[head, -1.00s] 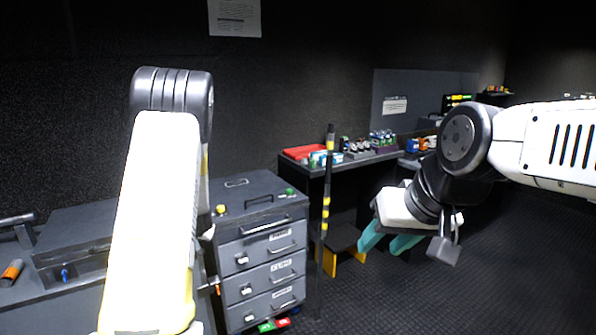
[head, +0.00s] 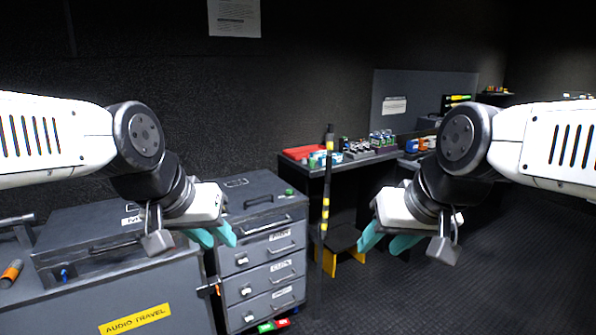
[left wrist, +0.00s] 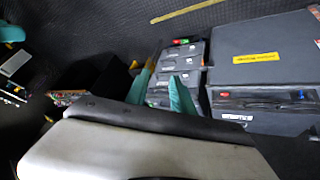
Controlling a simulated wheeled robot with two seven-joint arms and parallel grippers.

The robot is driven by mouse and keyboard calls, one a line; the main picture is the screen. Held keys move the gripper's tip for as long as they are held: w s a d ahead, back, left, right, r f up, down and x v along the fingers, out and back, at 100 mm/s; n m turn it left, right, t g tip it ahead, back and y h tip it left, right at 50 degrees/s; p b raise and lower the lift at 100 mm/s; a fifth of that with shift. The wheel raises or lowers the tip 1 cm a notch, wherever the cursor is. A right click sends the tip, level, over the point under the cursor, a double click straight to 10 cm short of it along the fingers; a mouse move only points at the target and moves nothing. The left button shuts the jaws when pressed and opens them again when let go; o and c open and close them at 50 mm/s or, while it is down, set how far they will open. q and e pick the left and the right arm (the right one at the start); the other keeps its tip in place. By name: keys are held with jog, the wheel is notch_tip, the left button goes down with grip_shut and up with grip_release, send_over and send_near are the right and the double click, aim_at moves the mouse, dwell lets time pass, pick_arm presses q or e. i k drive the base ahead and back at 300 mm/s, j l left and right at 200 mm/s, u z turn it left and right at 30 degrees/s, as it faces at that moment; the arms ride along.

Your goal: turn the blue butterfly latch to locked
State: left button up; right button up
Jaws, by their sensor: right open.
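The blue butterfly latch (head: 64,273) is a small blue piece on the front of the dark grey case (head: 95,232) at the left of the head view. A small blue piece (left wrist: 300,95), which looks like the same latch, shows at the right of the left wrist view. Its turn position is too small to tell. My left gripper (head: 213,236) is open and empty, to the right of the latch and apart from it, near the drawer cabinet. Its teal fingers also show in the left wrist view (left wrist: 161,92). My right gripper (head: 388,242) is open and empty over the floor.
The case sits on a grey trunk with a yellow AUDIO TRAVEL label (head: 135,319). An orange-and-black cylinder (head: 11,272) lies left of the latch. The drawer cabinet (head: 262,262) and a black-and-yellow pole (head: 326,210) stand to the right. Floor at right is clear.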

aim_at(65, 274)
jog(key=u, duration=1.75)
jog(key=i+j, duration=0.15)
jog(key=j, duration=0.4)
jog(key=i+j+z, duration=0.1)
jog(key=j, duration=0.45)
jog(key=i+j, duration=0.1)
jog(key=j, duration=0.4)
jog(key=z, duration=0.05)
